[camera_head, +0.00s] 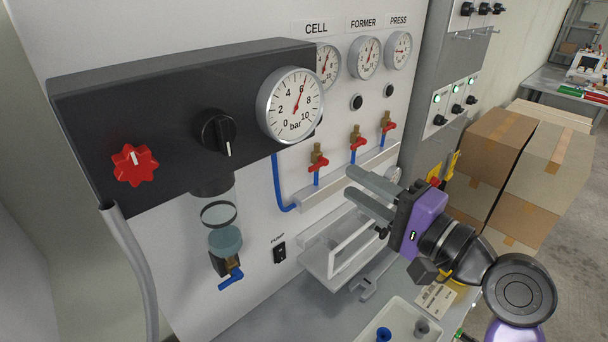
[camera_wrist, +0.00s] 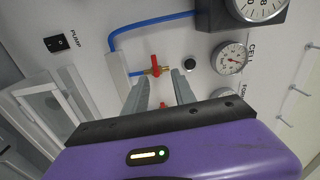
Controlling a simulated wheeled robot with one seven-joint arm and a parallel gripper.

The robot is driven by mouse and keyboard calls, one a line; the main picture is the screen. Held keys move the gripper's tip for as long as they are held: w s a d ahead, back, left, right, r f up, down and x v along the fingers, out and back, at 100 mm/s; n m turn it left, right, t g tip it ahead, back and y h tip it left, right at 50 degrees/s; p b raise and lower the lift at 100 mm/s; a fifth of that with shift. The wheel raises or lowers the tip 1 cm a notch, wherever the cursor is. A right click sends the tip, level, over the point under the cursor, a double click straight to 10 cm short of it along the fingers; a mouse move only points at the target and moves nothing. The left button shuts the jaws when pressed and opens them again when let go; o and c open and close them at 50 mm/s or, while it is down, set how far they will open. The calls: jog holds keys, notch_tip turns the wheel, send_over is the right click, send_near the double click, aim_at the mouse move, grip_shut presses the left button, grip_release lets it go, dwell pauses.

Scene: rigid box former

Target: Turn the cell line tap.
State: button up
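The cell line tap has a red handle (camera_head: 318,164) on a brass body, below the gauge marked CELL (camera_head: 326,66). Its handle lies across its blue pipe. In the wrist view the tap (camera_wrist: 155,66) is just beyond the fingertips, near the gap between them. My gripper (camera_head: 349,182) is open and empty, its two grey fingers pointing at the panel below and right of this tap in the head view. The fingers also show in the wrist view (camera_wrist: 158,80), apart from each other. I cannot see contact with the handle.
Similar red taps for FORMER (camera_head: 356,137) and PRESS (camera_head: 387,122) stand to the right. A dark box with a large gauge (camera_head: 291,105), black knob (camera_head: 215,132) and red knob (camera_head: 135,165) juts out at left. A white-framed guard (camera_head: 352,246) is below my fingers.

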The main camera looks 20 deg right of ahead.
aim_at(316, 169)
jog(key=shift+m+g, duration=0.3)
jog(key=x, duration=0.2)
jog(key=p+x, duration=0.1)
jog(key=x, duration=0.4)
jog(key=shift+w+a+f+p, duration=0.2)
jog(key=shift+a+f+p, duration=0.15)
jog(key=shift+a, duration=0.1)
grip_shut()
